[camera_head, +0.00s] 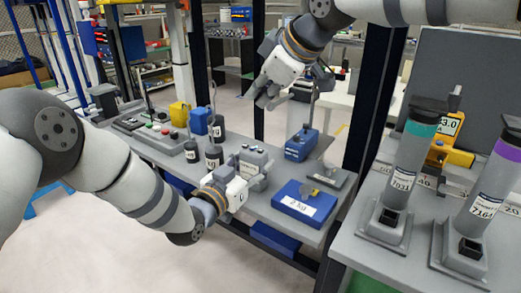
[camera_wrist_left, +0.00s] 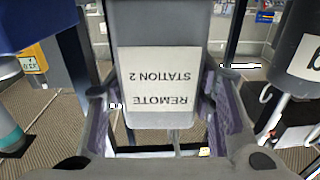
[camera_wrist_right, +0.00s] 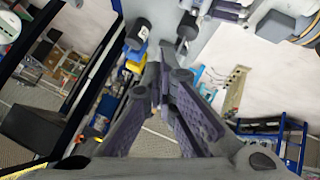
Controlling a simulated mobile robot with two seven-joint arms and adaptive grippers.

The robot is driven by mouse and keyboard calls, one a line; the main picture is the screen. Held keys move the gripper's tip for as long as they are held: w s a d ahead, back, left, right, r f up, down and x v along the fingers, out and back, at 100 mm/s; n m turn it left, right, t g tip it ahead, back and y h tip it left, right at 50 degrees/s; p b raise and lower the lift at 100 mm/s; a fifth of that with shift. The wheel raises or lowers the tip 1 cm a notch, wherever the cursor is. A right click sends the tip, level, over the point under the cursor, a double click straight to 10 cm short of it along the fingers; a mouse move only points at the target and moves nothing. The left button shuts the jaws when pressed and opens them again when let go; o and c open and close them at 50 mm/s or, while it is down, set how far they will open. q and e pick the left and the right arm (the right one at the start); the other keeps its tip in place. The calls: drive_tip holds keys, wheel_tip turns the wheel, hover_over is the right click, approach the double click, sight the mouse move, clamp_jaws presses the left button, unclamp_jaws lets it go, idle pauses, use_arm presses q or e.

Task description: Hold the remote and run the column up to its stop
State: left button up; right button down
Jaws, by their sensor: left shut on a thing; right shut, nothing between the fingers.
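The grey remote (camera_head: 254,162) has several buttons on top and is at the bench's front edge in the head view. My left gripper (camera_head: 240,184) is shut on it. In the left wrist view the remote's label (camera_wrist_left: 160,85) reads "REMOTE STATION 2", upside down, and the padded fingers lie on both sides of its body. My right gripper (camera_head: 264,96) is up above the back of the bench, apart from the remote. It is shut and empty in the right wrist view (camera_wrist_right: 166,78). I cannot tell which thing in view is the column.
A blue box (camera_head: 304,205) lies right of the remote, with a blue device (camera_head: 300,145) behind it. Dark bottles and a button panel (camera_head: 165,138) stand left. Two grey cylinders, 7031 (camera_head: 402,170) and 7164 (camera_head: 483,205), stand on the right bench. A dark post (camera_head: 372,95) rises between benches.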

sight(260, 151)
drive_tip(key=n, duration=0.2)
drive_tip(key=shift+s+a+r+n, duration=0.2)
drive_tip(key=shift+a+n, duration=0.1)
drive_tip(key=shift+a, duration=0.05)
drive_tip(key=shift+f, duration=0.1)
drive_tip(key=shift+f, duration=4.35)
drive_tip(key=shift+f, duration=0.4)
drive_tip(key=shift+f, duration=0.3)
idle(1.7)
drive_tip(key=shift+r, duration=0.7)
